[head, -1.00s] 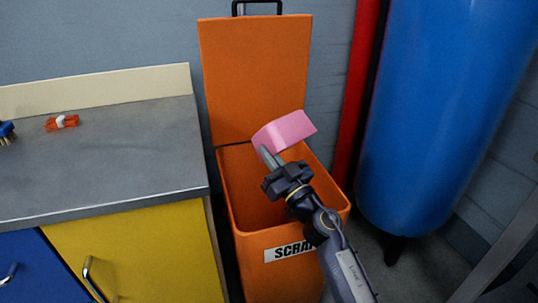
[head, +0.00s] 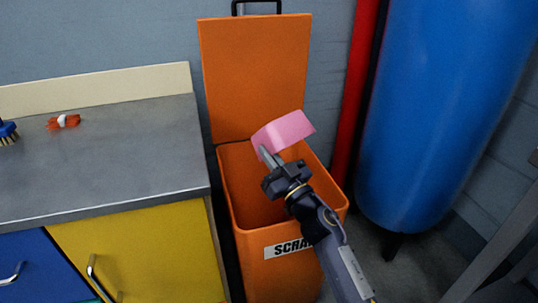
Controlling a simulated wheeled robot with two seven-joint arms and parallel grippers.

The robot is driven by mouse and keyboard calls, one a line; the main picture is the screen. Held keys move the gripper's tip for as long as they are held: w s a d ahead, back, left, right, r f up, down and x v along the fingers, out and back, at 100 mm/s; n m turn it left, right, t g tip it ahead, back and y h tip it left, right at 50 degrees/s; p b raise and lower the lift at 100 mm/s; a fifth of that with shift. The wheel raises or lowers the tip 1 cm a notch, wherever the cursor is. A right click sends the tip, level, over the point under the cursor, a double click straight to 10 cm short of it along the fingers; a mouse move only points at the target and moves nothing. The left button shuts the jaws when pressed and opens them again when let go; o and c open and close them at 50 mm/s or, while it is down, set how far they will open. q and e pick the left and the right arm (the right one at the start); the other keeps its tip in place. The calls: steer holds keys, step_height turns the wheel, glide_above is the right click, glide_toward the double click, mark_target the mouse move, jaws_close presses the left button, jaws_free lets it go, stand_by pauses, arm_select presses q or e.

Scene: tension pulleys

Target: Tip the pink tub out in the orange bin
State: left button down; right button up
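The pink tub (head: 284,132) is held tilted over the back part of the open orange bin (head: 255,230). Its outer side faces me, and I cannot see its inside or any contents. The bin's orange lid (head: 255,75) stands open against the wall. Part of the bin's inside shows and looks empty; its bottom is dark and partly hidden by my arm.
A grey-topped bench (head: 110,160) with yellow and blue cabinets stands left of the bin. An orange bundle (head: 64,121) and a blue brush (head: 8,132) lie on it. A red pipe (head: 355,100) and a large blue tank (head: 440,110) stand right of the bin.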

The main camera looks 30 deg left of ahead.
arm_select(q)
steer(key=shift+f, duration=0.15)
steer(key=shift+r, duration=0.35)
steer(key=shift+f, duration=0.15)
stand_by(0.4)
stand_by(0.4)
